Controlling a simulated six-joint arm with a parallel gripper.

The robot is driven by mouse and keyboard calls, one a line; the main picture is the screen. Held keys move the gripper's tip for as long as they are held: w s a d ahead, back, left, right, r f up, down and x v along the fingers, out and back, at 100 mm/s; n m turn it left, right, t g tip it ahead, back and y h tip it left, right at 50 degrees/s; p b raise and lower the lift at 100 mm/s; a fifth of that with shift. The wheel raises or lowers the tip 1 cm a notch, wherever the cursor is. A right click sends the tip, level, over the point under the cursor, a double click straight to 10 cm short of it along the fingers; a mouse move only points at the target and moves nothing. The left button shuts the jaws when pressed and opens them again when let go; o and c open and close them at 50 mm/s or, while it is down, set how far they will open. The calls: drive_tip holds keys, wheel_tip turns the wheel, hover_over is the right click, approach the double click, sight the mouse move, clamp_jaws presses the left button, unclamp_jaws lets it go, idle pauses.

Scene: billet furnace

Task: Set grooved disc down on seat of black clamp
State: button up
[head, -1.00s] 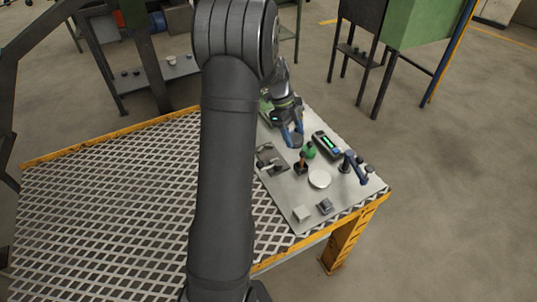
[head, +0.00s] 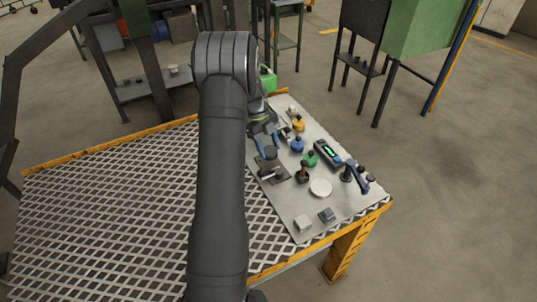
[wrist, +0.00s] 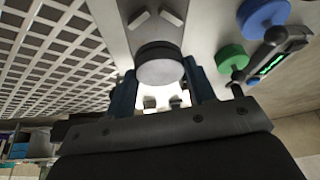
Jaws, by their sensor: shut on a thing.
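My gripper (head: 266,147) is shut on the grooved disc (head: 270,153), a dark round piece held between its blue fingers. In the wrist view the disc (wrist: 160,66) shows a pale grey round face and a dark rim, with a blue finger on each side. The black clamp (head: 275,175) lies on the bench plate just in front of and below the disc in the head view. In the wrist view two pale angled blocks (wrist: 172,18) show beyond the disc. I cannot tell whether the disc touches the clamp; its seat is partly hidden.
On the grey plate (head: 285,205) stand a green knob (head: 310,159), a blue knob (head: 297,145), a yellow knob (head: 299,124), a meter (head: 328,152), a dark stamp-like piece (head: 302,173) and a white disc (head: 320,187). The mesh bench top (head: 110,210) at left is clear.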

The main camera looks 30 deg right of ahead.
sight(266, 148)
drive_tip(key=shift+f, duration=1.9)
drive_tip(key=shift+f, duration=0.15)
drive_tip(key=o, duration=1.3)
drive_tip(key=v, duration=1.2)
drive_tip(key=shift+w, duration=0.1)
